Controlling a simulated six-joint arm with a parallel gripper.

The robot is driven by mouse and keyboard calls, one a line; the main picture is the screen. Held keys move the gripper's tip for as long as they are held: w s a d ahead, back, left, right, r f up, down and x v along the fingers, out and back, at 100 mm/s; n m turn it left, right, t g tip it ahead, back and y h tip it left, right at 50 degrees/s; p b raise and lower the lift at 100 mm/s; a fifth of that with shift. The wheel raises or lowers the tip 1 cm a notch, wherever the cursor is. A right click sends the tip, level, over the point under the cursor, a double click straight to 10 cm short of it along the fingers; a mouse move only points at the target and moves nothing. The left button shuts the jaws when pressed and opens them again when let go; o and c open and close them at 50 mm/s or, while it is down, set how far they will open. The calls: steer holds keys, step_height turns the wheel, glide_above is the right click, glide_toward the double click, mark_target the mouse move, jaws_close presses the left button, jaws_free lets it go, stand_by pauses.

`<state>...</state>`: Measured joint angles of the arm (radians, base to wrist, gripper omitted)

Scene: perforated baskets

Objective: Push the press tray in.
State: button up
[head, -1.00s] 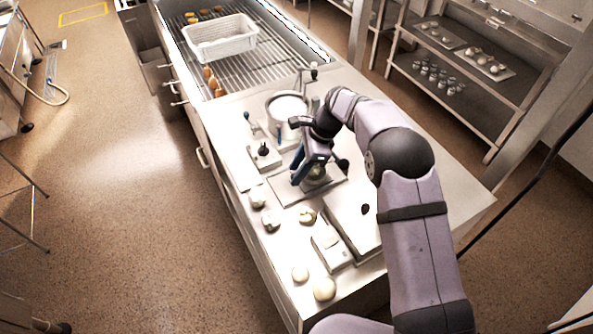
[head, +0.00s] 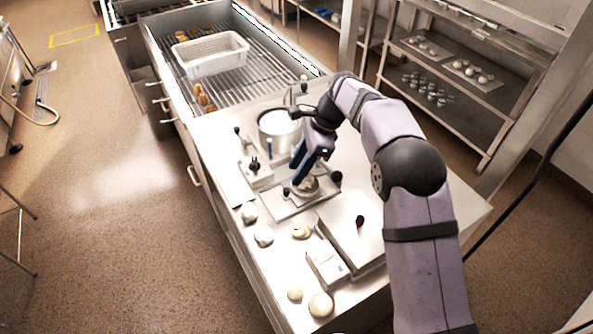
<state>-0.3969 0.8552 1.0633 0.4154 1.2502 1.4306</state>
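A flat square metal plate (head: 277,206), which looks like the press tray, lies on the steel worktop. A small roundish pale piece (head: 307,187) sits on it, with a dark knob (head: 335,179) to its right and another (head: 286,191) to its left. My gripper (head: 300,180) with blue fingers points down over the plate, close to the pale piece. I cannot tell whether it touches the piece or the plate. The far finger is mostly hidden, so the gap between the fingers does not show.
A metal pot (head: 280,125) and a small device with a black knob (head: 256,172) stand beyond the plate. Several pale dough balls (head: 264,236) lie along the left edge. A white box (head: 325,262) and a flat lidded case (head: 355,225) are nearer. A white perforated basket (head: 210,56) is on the rack.

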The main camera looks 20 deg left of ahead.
steer(key=s+a+n, duration=0.2)
steer(key=s+a, duration=0.3)
steer(key=a, duration=0.2)
steer(key=n+t+h, duration=0.2)
steer(key=n+h, duration=0.2)
glide_above(287, 189)
steer(key=shift+s+d+r+p, duration=0.1)
steer(key=shift+r+p, duration=0.15)
steer(key=shift+p, duration=0.15)
steer(key=shift+s+f, duration=0.1)
steer(key=shift+f+p, duration=1.3)
steer(key=shift+f, duration=2.3)
jaws_close()
